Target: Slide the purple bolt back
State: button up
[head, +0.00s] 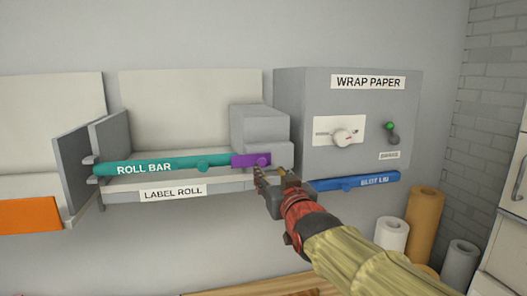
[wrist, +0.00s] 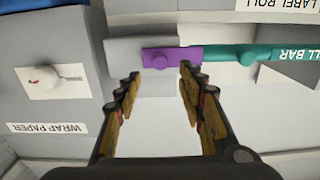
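The purple bolt (head: 251,160) is a short flat bar with a small round knob, at the right end of the teal roll bar (head: 150,166). It sits against the grey block (head: 259,126), and its left end meets or overlaps the bar's end. In the wrist view the bolt (wrist: 171,58) lies upside down, just beyond the fingertips, with its knob between the two fingers' lines. My gripper (head: 274,174) is open and empty, just below and right of the bolt. It also shows in the wrist view (wrist: 159,72), with a wide gap between the fingers.
The LABEL ROLL tray (head: 215,181) lies under the roll bar. Paper rolls (head: 423,220) stand lower right.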

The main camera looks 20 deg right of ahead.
aim_at(263, 163)
jog(key=shift+w+r+p, duration=0.1)
jog(key=shift+w+p, duration=0.8)
jog(key=shift+w, duration=3)
jog(key=shift+c, duration=1.1)
jog(key=c, duration=0.8)
grip_shut()
